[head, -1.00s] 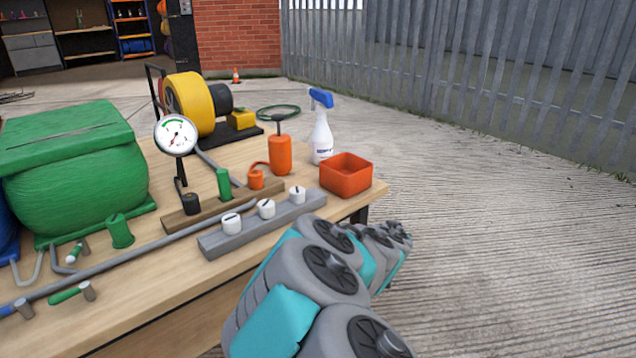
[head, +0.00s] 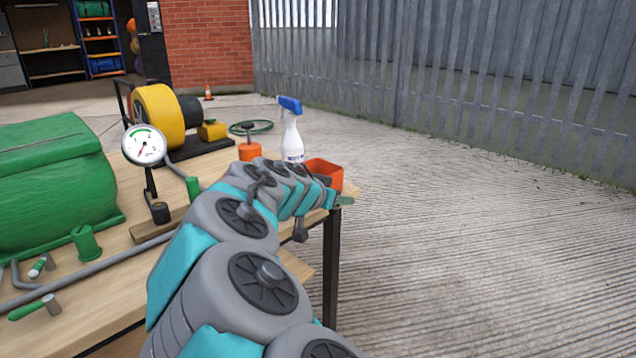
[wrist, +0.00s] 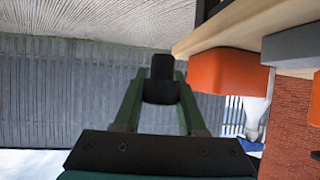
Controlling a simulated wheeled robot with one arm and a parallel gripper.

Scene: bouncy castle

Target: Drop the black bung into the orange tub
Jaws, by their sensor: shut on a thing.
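The black bung (wrist: 162,68) is between the green fingers of my gripper (wrist: 160,92), which is shut on it. The orange tub (head: 324,170) stands at the right end of the workbench, partly hidden behind my arm in the head view. The tub also shows in the wrist view (wrist: 226,72), to the right of the bung and apart from it. That view looks upside down. In the head view my gripper (head: 345,201) is small, beside the tub's near right side at the bench edge; the bung cannot be made out there.
A white spray bottle with a blue head (head: 292,135) stands just behind the tub. An orange pump (head: 249,151), a pressure gauge (head: 144,145), a yellow reel (head: 160,112) and a green bundle (head: 55,180) occupy the workbench (head: 125,238). Open concrete lies to the right.

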